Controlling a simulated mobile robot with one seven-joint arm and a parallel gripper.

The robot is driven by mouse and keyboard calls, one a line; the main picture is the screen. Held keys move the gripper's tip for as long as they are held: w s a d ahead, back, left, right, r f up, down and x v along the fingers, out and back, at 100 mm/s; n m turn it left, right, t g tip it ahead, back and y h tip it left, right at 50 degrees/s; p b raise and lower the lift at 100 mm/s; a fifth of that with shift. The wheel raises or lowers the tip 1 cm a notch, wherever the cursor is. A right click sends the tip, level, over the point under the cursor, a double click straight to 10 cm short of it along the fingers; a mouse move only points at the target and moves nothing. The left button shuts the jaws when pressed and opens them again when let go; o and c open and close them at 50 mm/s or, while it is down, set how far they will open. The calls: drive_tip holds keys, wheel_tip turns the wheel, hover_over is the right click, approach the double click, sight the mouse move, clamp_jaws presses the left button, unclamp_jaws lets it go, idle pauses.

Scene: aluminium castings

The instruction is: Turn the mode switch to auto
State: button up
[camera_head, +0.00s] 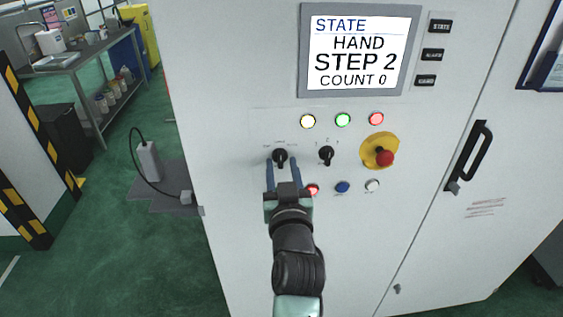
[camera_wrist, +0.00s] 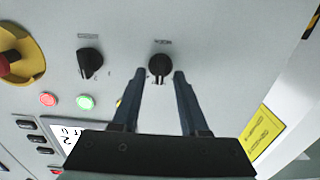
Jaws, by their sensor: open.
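Two black rotary switches sit side by side on the white cabinet panel. The left black switch (camera_head: 280,155) is the one at my gripper; its label is too small to read. In the wrist view this switch (camera_wrist: 160,67) shows between my fingertips, with its handle roughly upright. The other black switch (camera_head: 326,155) is to its right. My gripper (camera_head: 283,163) is open, with one blue finger on each side of the left switch. I cannot tell whether the fingers touch it. The screen (camera_head: 358,50) reads HAND, STEP 2, COUNT 0.
Yellow, green and red lamps (camera_head: 343,120) glow above the switches. A red emergency stop on a yellow base (camera_head: 381,152) is at the right. Red, blue and white buttons (camera_head: 343,187) lie below, close to my gripper. A black door handle (camera_head: 469,157) stands out farther right.

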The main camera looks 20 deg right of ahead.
drive_tip(key=shift+w+d, duration=0.1)
drive_tip(key=shift+w, duration=0.3)
clamp_jaws()
